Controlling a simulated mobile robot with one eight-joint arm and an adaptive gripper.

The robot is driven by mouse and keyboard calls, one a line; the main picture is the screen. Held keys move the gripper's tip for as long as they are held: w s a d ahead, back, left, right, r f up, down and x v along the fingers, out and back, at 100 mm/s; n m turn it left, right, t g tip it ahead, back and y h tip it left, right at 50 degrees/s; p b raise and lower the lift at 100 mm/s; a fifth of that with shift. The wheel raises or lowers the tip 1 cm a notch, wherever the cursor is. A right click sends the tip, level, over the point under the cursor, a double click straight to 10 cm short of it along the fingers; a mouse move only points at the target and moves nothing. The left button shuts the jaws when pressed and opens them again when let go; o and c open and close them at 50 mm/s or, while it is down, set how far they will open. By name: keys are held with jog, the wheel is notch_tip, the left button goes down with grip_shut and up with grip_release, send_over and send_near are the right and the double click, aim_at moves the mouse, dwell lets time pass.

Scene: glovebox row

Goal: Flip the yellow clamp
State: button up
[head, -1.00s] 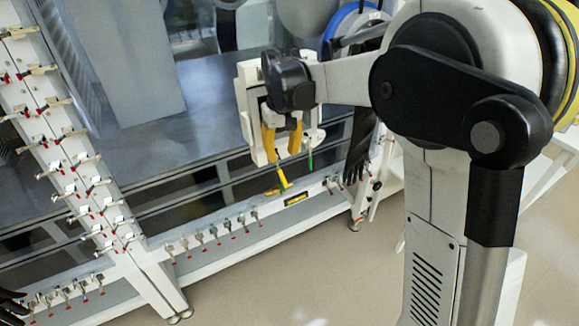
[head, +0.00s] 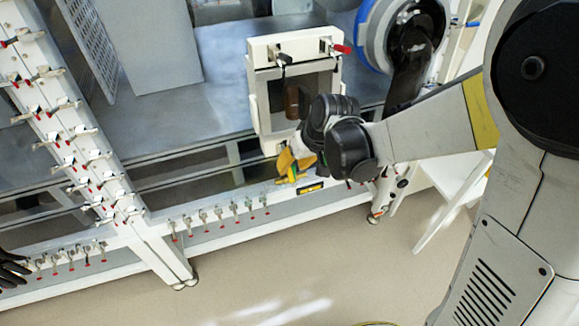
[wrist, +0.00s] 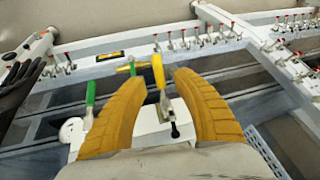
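The yellow clamp (wrist: 158,72) shows in the wrist view as a yellow handle on a metal base with a black tip, at the edge of a white box (wrist: 120,140). My gripper (wrist: 160,78) is open, its two orange-yellow fingers apart on either side of this handle. I cannot tell whether either finger touches it. A second handle, yellow and green (wrist: 130,68), lies crosswise just left of it. In the head view my gripper (head: 293,168) is at the lower front of the white box (head: 262,100); my wrist partly hides the clamps there.
A green handle (wrist: 90,93) stands left of my fingers. A red-handled clamp (head: 340,48) and a black-handled clamp (head: 283,58) sit on the box top. Several small red-tipped clamps line the white rail (head: 215,228). The floor (head: 330,265) in front is clear.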

aim_at(290, 169)
jog(key=shift+b+x, duration=0.45)
jog(key=shift+x, duration=1.3)
grip_shut()
jog(key=shift+r+g+h+p, duration=0.3)
jog(key=shift+r+g+p, duration=0.15)
jog(key=shift+g+p, duration=0.3)
jog(key=shift+s+d+r+g+h, duration=0.1)
jog(key=shift+s+r+g+h, duration=0.1)
jog(key=shift+g, duration=0.5)
jog(key=shift+s+r+g+h, duration=0.1)
jog(key=shift+r+g+h, duration=0.1)
jog(key=shift+g, duration=0.45)
grip_release()
notch_tip(290, 169, up, 12)
jog(key=d, duration=0.2)
jog(key=shift+w+f, duration=0.15)
jog(key=shift+w, duration=0.3)
